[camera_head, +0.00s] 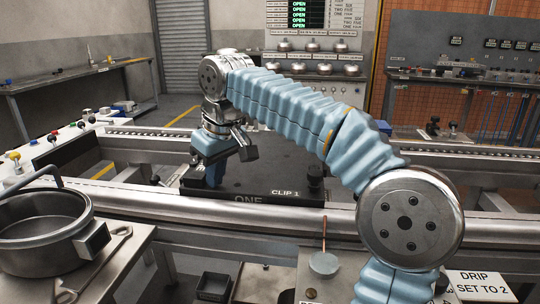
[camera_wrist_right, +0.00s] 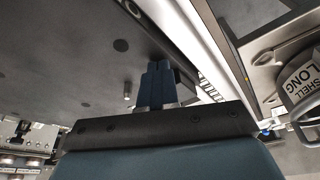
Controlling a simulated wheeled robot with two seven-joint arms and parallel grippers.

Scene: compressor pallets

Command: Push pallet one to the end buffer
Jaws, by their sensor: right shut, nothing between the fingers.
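Pallet one is a dark flat plate (camera_head: 300,175) on the conveyor line, with "ONE" and "CLIP 1" on its near edge. In the right wrist view its dark grey surface (camera_wrist_right: 60,60) fills the upper left, with a peg and a few round marks. My right gripper (camera_head: 213,178) is at the pallet's left part, pointing down, with its blue fingers shut and empty. My left gripper is out of view. No end buffer is clearly identifiable.
Steel conveyor rails (camera_head: 150,205) run in front of and behind the pallet. A button panel (camera_head: 45,145) is at left. A "DRIP SET TO 2" sign (camera_head: 478,286) is at lower right.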

